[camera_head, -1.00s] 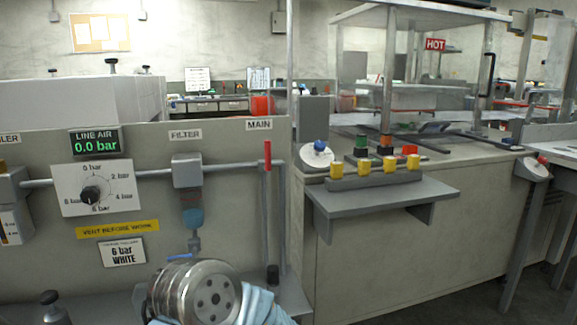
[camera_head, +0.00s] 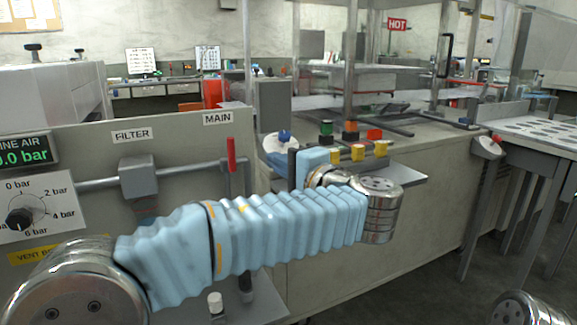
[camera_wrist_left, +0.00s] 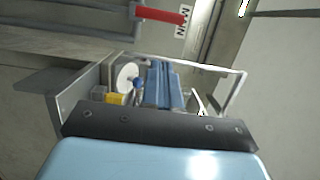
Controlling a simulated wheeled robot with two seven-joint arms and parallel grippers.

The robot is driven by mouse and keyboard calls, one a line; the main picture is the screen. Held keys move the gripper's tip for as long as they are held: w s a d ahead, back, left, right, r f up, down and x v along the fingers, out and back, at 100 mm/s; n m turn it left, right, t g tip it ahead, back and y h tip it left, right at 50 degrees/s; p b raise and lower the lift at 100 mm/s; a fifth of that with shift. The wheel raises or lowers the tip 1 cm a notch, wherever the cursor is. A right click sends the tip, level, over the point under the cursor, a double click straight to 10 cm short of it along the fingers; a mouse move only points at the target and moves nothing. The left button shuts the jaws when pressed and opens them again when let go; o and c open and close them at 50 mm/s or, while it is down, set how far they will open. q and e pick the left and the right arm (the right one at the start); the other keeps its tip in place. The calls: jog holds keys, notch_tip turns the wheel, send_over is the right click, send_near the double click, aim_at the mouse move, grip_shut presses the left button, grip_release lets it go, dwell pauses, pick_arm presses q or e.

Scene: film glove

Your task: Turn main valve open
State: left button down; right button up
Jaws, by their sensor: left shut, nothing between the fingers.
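The main valve's red lever (camera_head: 231,154) stands upright on the pipe panel under the MAIN label (camera_head: 218,118). In the left wrist view the red lever (camera_wrist_left: 160,14) lies sideways at the top, beside its label. My left arm, in a light blue sleeve, crosses the head view in front of the panel. My left gripper (camera_head: 272,160) is right of the lever and apart from it, partly hidden by its dark mounting plate. In the left wrist view its blue fingers (camera_wrist_left: 165,85) are together and empty. My right gripper is out of view.
A grey filter unit (camera_head: 138,178) is on the pipe left of the lever. The line air display (camera_head: 22,154) reads 0.0 bar.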

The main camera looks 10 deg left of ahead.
aim_at(230, 152)
pick_arm(q)
jog(key=w+a, duration=0.3)
jog(key=a, duration=0.4)
jog(key=shift+p, duration=0.4)
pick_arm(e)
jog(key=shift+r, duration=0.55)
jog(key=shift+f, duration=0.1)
pick_arm(q)
jog(key=shift+s+a+n+b, duration=0.1)
jog(key=shift+n+b, duration=0.3)
jog(key=shift+b, duration=0.1)
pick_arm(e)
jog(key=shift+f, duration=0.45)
pick_arm(q)
jog(key=shift+a+n+b, duration=0.1)
jog(key=shift+n+b, duration=0.2)
jog(key=shift+b, duration=0.1)
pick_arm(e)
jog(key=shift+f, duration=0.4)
